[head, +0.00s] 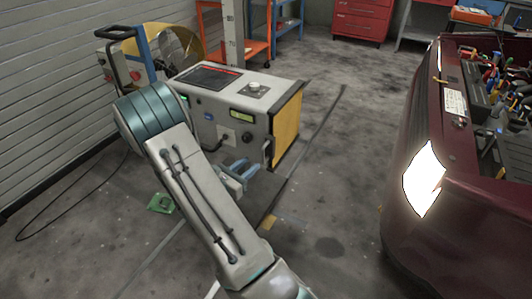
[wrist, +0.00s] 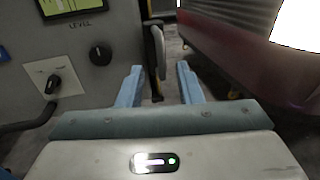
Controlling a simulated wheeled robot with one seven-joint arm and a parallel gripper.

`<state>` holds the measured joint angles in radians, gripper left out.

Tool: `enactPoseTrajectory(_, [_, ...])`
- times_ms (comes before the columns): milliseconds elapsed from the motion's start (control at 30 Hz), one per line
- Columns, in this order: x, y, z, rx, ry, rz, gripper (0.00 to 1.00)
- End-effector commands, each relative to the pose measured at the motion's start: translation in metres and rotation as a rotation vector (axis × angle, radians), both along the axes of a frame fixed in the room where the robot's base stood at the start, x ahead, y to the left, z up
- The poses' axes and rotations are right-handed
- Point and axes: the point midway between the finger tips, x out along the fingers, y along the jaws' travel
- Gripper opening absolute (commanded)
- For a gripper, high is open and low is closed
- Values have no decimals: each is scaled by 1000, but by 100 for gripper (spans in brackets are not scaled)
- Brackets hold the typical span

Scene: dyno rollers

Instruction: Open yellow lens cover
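The yellow lens cover (head: 286,124) is a flat upright panel on the right-hand end of a grey box-shaped machine (head: 225,115), and it looks closed. A grey handle (head: 268,152) stands at its near edge. In the wrist view the handle (wrist: 160,52) is upright, just ahead of and between the fingers, and the cover itself is nearly edge-on or hidden. My gripper (wrist: 160,86) is open and empty, with blue fingers apart. In the head view my gripper (head: 236,172) is low in front of the machine, left of the handle. Contact with the handle cannot be told.
A dark red car (head: 445,200) with a lit headlamp stands to the right. A black cable lies on the floor at left. Floor between machine and car is clear.

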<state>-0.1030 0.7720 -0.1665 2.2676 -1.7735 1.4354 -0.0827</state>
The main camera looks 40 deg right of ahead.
Motion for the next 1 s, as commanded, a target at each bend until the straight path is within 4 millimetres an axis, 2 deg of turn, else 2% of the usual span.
enactPoseTrajectory(33, [1, -13, 0, -2, -1, -6, 32])
enactPoseTrajectory(200, [8, -49, -1, -1, -1, -6, 32])
enactPoseTrajectory(400, [15, -79, -1, -1, 0, -3, 32])
enactPoseTrajectory(600, [18, -92, 0, 1, 0, -1, 32])
enactPoseTrajectory(867, [18, -93, 0, 0, 0, -1, 32])
enactPoseTrajectory(900, [18, -93, 0, 0, 0, -1, 27])
enactPoseTrajectory(1000, [18, -93, 0, 0, 0, -1, 0])
